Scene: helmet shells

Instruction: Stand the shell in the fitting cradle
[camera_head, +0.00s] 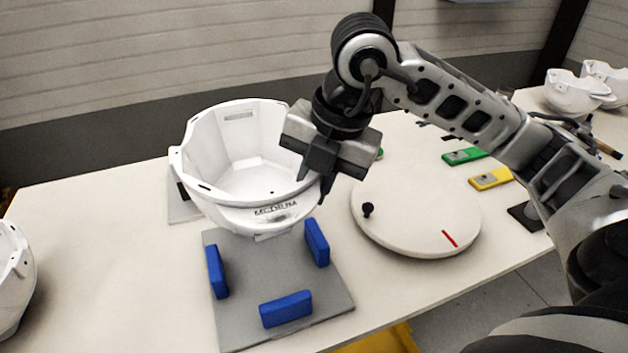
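The white helmet shell (240,170), marked MEDIUM on its near side, has its open side up and looks slightly tilted. It overlaps the back edge of the grey cradle plate (250,335), which carries upright blue blocks (286,309) around a bare middle. My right gripper (318,182) is at the shell's right rim, with its fingers around the rim wall, and appears shut on it. The shell seems to be held above the tabletop, though its underside is hidden. My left gripper is out of view.
A round white turntable (415,215) with a black knob and red mark lies right of the cradle. Green (464,156) and yellow (490,179) tags lie beyond it. Another white shell (12,275) is at the left edge; more shells (577,93) are at far right.

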